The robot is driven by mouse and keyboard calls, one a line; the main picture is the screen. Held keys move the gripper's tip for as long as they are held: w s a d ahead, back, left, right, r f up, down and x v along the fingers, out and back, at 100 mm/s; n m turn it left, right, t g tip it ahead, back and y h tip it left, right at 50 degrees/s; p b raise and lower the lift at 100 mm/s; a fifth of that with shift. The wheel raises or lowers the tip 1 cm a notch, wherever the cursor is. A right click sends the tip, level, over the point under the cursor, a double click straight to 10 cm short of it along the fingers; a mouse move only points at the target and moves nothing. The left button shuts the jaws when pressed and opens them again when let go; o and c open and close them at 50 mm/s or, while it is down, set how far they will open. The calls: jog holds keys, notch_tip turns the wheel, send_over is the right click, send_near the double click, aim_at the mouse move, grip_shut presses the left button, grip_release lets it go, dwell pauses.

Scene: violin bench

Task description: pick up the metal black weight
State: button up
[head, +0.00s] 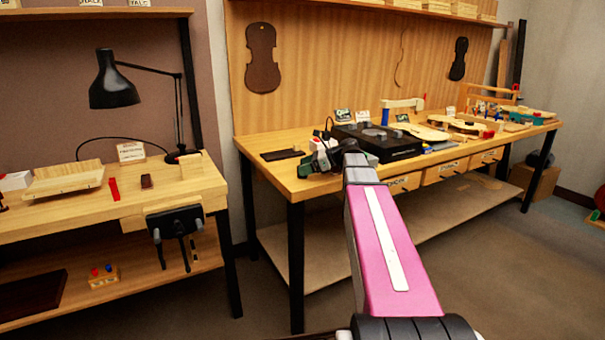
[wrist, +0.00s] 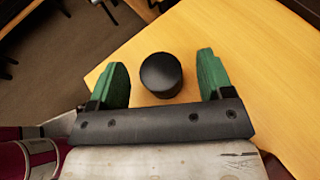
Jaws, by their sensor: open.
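The black weight (wrist: 161,75) is a short dark cylinder with a smooth round top. In the wrist view it stands on the light wood bench top, near a corner of the bench. My gripper (wrist: 163,80) is open, with a green finger on each side of the weight and a visible gap on both sides. The weight appears between the fingers, but the height of the fingers above the bench is hard to tell. In the head view my gripper (head: 322,160) is over the left end of the longer bench, and my arm and wrist hide the weight there.
On the long bench (head: 270,140), a black box-like device (head: 385,143) stands just right of my gripper. A dark flat piece (head: 282,154) lies to the left. Further right are violin parts and tools. A separate bench with a black lamp (head: 113,85) stands at left.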

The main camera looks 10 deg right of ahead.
jog(key=shift+w+a+f, duration=0.15)
jog(key=shift+a+f, duration=0.05)
jog(key=shift+a, duration=0.35)
jog(key=c, duration=1.2)
jog(key=shift+c, duration=0.5)
jog(key=shift+r, duration=0.15)
